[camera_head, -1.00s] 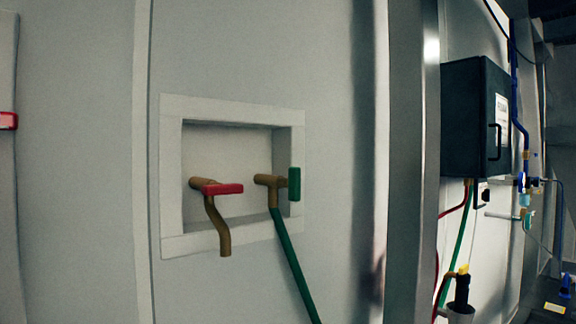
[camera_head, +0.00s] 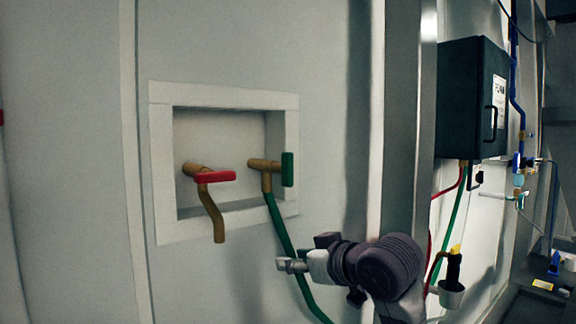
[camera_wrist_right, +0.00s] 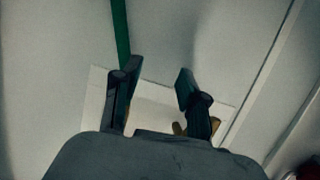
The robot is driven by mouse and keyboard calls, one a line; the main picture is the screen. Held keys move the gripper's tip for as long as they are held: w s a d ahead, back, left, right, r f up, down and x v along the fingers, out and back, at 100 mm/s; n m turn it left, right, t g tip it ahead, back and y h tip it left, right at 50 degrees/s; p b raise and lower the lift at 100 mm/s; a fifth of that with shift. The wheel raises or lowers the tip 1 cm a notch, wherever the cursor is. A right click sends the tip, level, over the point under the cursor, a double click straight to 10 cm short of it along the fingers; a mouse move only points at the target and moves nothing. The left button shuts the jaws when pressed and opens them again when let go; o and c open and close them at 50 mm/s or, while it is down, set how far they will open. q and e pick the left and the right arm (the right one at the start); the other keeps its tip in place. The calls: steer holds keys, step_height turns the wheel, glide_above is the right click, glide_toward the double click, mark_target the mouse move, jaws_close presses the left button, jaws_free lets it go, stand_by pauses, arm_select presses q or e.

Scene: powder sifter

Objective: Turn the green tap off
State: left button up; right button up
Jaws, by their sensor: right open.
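The green tap (camera_head: 287,169) has an upright green handle on a brass body, at the right side of a white recessed wall box. A green hose (camera_head: 276,222) hangs from it; the hose also shows in the right wrist view (camera_wrist_right: 121,28). My right gripper (camera_head: 284,265) is below the box and the green handle, apart from the handle, pointing left. In the right wrist view its two fingers (camera_wrist_right: 158,88) are spread and empty, with the box frame and some brass behind them. The green handle is not clear there. My left gripper is not in view.
A red-handled tap (camera_head: 215,177) with a bent brass spout sits left of the green one. The box frame (camera_head: 160,190) surrounds both. A metal post (camera_head: 405,110) stands to the right, with a dark cabinet (camera_head: 472,98) beyond. The wall left of the box is clear.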

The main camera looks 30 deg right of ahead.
mark_target(291, 164)
steer(key=s+d+r+t, duration=0.2)
steer(key=s+r, duration=0.1)
steer(key=r, duration=0.6)
steer(key=s+d+r+t, duration=0.2)
steer(key=s+r, duration=0.1)
steer(key=r, duration=0.5)
steer(key=shift+y, duration=0.4)
steer(key=w+p, duration=0.1)
steer(key=w, duration=0.3)
steer(key=w+p, duration=0.2)
steer(key=w, duration=0.2)
steer(key=w+a+p, duration=0.1)
steer(key=w+p, duration=0.1)
steer(key=w, duration=0.2)
steer(key=shift+w+r, duration=0.15)
steer(key=shift+w, duration=0.55)
jaws_close()
